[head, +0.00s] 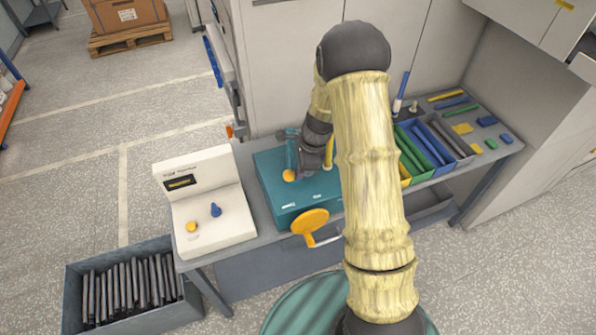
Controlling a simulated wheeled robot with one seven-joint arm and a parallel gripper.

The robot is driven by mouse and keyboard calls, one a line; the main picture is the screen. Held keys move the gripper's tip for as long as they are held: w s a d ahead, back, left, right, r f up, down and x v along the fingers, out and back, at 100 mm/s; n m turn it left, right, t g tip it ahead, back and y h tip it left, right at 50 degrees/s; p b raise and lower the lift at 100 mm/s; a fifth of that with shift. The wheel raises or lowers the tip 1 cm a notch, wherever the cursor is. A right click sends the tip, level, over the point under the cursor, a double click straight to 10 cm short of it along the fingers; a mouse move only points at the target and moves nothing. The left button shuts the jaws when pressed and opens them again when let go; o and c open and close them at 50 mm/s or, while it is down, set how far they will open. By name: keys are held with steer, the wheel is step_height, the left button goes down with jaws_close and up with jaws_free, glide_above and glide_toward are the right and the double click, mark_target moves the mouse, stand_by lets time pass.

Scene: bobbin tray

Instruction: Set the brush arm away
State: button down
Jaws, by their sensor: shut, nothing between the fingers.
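A teal machine box (287,198) sits on the bench, left of my arm. On its top a small teal upright part (291,150) stands near an orange round knob (289,175); this may be the brush arm, but it is small and partly covered by my gripper. My arm hides the right part of the box.
A yellow-orange crank disc (310,221) juts from the box front. A white console (205,200) with an orange and a blue knob stands left. Coloured bins (425,150) stand right, with loose pieces beyond. A crate (75,290) of dark rods is on the floor.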

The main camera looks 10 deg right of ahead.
steer(key=shift+a, duration=0.25)
steer(key=p+v, duration=0.8)
steer(key=v, duration=0.2)
steer(key=shift+d, duration=0.3)
steer(key=s+r+n+t+h+b, duration=0.2)
steer(key=s+n+b, duration=0.9)
steer(key=s+n, duration=0.7)
steer(key=shift+s+a+r+n+h, duration=0.25)
steer(key=shift+a+n+h, duration=0.2)
steer(key=shift+n, duration=0.15)
